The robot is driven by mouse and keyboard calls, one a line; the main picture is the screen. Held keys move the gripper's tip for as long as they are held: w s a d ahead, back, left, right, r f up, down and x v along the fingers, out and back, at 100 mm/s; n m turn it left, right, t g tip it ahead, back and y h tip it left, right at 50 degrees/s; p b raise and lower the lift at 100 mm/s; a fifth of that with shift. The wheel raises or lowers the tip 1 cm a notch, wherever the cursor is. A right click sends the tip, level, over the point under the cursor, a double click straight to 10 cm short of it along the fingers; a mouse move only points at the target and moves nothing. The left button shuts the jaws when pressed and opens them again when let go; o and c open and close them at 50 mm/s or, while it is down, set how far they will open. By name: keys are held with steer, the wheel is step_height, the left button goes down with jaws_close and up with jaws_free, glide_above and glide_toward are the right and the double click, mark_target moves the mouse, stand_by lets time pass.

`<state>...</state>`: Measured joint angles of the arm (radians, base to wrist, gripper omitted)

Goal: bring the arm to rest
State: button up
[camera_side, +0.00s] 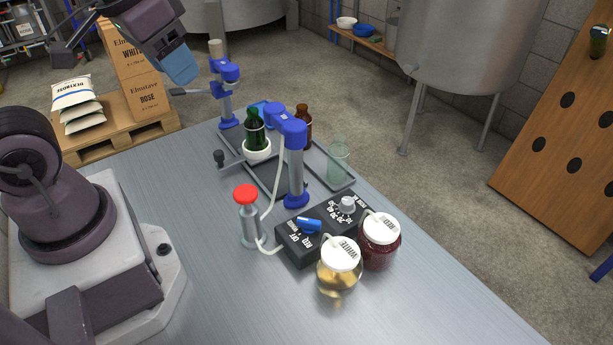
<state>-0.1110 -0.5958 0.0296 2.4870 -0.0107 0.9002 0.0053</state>
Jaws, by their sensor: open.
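My gripper (66,48) is the dark part at the upper left, partly cut off and seen at an angle. It is open, with nothing visible in it, and is well apart from the bottles and jars. A green bottle (254,130) stands upright in a white round holder (257,152) beside a blue-and-steel stand (295,165). A brown bottle (304,130) stands behind that stand. A clear greenish glass vessel (338,162) stands at the right of the dark tray (268,177).
A red-topped steel cylinder (248,215), a black control box (300,252), a yellow jar (338,275) and a dark red jar (379,245) stand on the table. Another blue-clamped stand (226,95) is at the far edge. Boxes (130,65) and sacks stand on a pallet behind.

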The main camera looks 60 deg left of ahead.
steer(key=d+r, duration=0.1)
steer(key=s+d+r+m+t, duration=0.1)
steer(key=shift+d+r+m+t, duration=0.3)
steer(key=shift+d, duration=0.05)
